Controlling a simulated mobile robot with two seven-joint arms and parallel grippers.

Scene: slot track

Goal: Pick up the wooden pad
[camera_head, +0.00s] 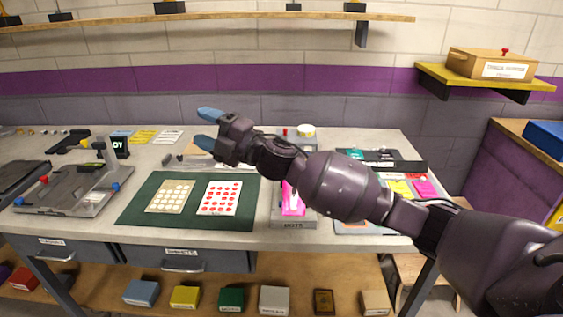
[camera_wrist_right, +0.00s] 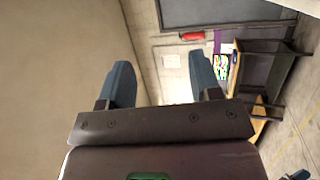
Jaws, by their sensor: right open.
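My right gripper (camera_head: 206,128) is open and empty in the head view. Its blue fingers point left, above the back part of the workbench (camera_head: 265,238). A small tan patch (camera_head: 197,151) shows just below the lower finger, partly hidden by the gripper. It may be the wooden pad, but I cannot tell for sure. In the right wrist view the two blue fingers (camera_wrist_right: 163,88) stand apart with nothing between them. That view faces a wall and the far room, and no pad shows in it.
A dark green mat (camera_head: 143,207) with a beige card and a white card with red dots lies at the front. A grey fixture (camera_head: 75,190) stands at left. A grey tray (camera_head: 293,222) with pink content is partly behind my right arm. Several blocks lie on the lower shelf.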

